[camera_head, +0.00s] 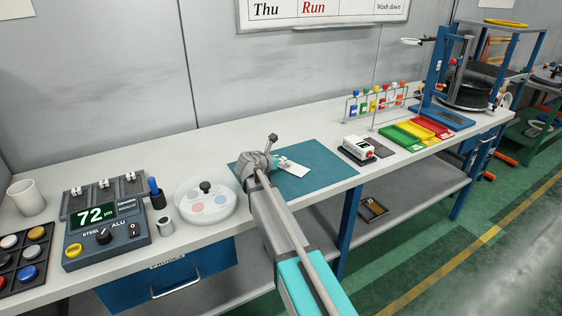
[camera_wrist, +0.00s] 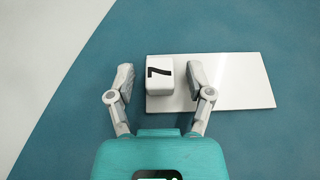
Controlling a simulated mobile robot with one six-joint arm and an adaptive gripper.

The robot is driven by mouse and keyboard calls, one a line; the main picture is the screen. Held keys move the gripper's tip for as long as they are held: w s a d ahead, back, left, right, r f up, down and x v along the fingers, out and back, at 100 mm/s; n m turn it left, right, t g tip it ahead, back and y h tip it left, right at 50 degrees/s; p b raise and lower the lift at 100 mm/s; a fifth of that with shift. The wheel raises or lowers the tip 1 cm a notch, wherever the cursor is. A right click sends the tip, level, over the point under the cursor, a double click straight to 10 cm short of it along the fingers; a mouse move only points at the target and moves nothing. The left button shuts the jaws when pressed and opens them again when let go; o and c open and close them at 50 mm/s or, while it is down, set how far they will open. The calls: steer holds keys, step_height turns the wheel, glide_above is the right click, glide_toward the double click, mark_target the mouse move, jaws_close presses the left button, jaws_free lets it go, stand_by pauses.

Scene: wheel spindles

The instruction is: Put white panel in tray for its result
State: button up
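The white panel (camera_head: 306,170) lies flat on a teal mat on the bench. In the wrist view the panel (camera_wrist: 235,82) reaches right from between my fingers. A small white block (camera_wrist: 159,75) with a black mark like a 7 stands at its left end. My gripper (camera_wrist: 160,69) is open, with one finger on each side of the block and a visible gap on both sides. In the head view my arm partly hides the mat.
A gauge (camera_head: 100,220) reading 72 µm, with STEEL and ALU labels, stands at left. A round white dish (camera_head: 183,208) is left of my arm. A small white device (camera_head: 358,150) stands between the mat (camera_head: 330,165) and trays. A rack of coloured items (camera_head: 375,102) is behind.

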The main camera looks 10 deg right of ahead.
steer(key=shift+r, duration=0.25)
steer(key=p+v, duration=0.4)
steer(key=v, duration=0.8)
steer(key=shift+p, duration=0.4)
steer(key=shift+s+f, duration=0.1)
